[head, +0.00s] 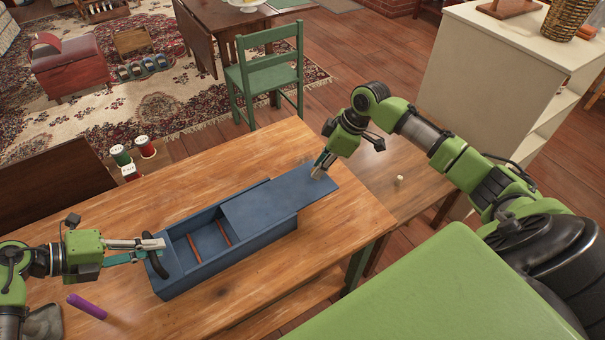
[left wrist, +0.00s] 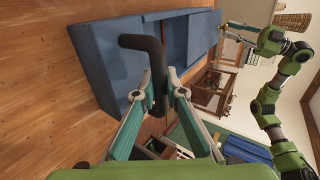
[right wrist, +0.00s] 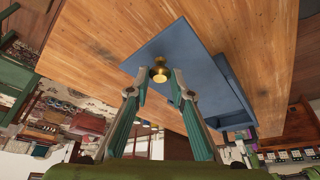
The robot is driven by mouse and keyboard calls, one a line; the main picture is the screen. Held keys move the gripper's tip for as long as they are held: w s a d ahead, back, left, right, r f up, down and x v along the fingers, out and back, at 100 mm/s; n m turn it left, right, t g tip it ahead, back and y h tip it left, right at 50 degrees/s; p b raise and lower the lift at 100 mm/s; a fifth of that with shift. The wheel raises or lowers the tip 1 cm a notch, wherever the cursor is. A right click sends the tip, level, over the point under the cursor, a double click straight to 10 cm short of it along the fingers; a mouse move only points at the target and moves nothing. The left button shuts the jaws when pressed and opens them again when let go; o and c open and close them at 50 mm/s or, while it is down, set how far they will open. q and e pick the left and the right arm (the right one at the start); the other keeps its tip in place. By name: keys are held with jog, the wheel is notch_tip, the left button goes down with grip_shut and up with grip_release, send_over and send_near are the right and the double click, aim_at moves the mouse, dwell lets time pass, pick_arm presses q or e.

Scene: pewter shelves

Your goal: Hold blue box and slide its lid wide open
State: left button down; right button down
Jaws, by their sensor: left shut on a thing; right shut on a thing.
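The blue box (head: 170,277) lies on the wooden table with its left part uncovered, showing brown rods inside. Its blue lid (head: 275,200) is slid to the right and sticks out past the box's right end. My left gripper (head: 156,248) is shut on the black handle (left wrist: 157,70) at the box's left end. My right gripper (head: 318,172) is shut on the brass knob (right wrist: 160,72) near the lid's far right end. The lid also shows in the right wrist view (right wrist: 195,62), and the box in the left wrist view (left wrist: 100,62).
A purple cylinder (head: 87,306) lies on the table (head: 215,170) at the front left. Several small spools (head: 121,155) stand past the back left edge. A green chair (head: 268,75) stands behind the table. A small pale peg (head: 399,180) is at the right.

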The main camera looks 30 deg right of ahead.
jog(key=shift+d, duration=0.9)
jog(key=c, duration=1.8)
grip_release()
jog(key=shift+a, duration=0.1)
jog(key=v, duration=1.2)
pick_arm(q)
jog(key=c, duration=2)
grip_release()
